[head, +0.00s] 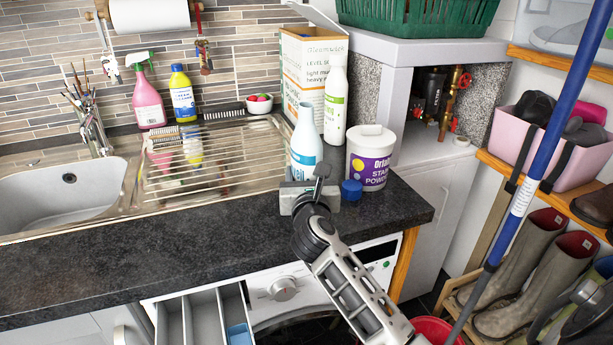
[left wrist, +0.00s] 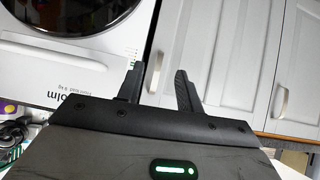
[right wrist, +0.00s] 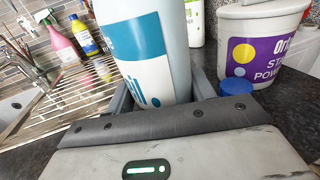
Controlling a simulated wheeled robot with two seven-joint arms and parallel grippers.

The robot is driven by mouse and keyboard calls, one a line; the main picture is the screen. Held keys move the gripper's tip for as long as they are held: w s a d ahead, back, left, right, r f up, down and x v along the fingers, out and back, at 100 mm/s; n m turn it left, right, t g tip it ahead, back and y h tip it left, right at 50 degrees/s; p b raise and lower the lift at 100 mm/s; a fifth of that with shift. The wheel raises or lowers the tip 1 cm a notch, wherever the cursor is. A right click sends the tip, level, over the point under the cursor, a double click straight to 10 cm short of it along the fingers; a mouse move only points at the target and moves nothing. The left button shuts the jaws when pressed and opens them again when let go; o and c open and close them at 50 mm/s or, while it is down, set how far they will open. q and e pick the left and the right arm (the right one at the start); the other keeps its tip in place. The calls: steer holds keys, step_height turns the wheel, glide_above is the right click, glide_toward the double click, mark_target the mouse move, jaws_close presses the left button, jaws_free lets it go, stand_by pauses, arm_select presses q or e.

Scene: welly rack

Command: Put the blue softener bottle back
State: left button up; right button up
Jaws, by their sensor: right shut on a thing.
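The softener bottle, pale blue-white with a blue label (head: 306,142), is upright at the right end of the dark worktop in the head view. My right gripper (head: 308,188) is shut on its lower part. In the right wrist view the bottle (right wrist: 145,45) stands between the fingers, its top out of frame. I cannot tell whether its base touches the worktop. A blue cap (head: 351,189) lies on the worktop just right of the gripper. My left gripper (left wrist: 160,88) shows only in the left wrist view, open and empty, low in front of the washing machine and cupboard doors.
A white tub with a purple label (head: 371,160), a white bottle with a green label (head: 335,105) and a cardboard box (head: 302,70) stand close behind. The wire drainer (head: 215,165) lies left. The worktop front (head: 150,250) is clear. An open drawer (head: 205,320) juts out below.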

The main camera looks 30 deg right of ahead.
arm_select(q)
steer(key=shift+r, duration=0.2)
arm_select(e)
steer(key=shift+r, duration=0.1)
steer(key=shift+f, duration=0.2)
arm_select(q)
steer(key=shift+f, duration=0.15)
arm_select(e)
steer(key=o, duration=1.2)
steer(key=shift+r, duration=0.15)
arm_select(q)
steer(key=shift+w+d+f+b, duration=0.1)
steer(key=shift+w+f+b, duration=0.1)
steer(key=shift+b, duration=0.55)
arm_select(e)
steer(key=v, duration=1.2)
arm_select(q)
steer(key=shift+s, duration=0.1)
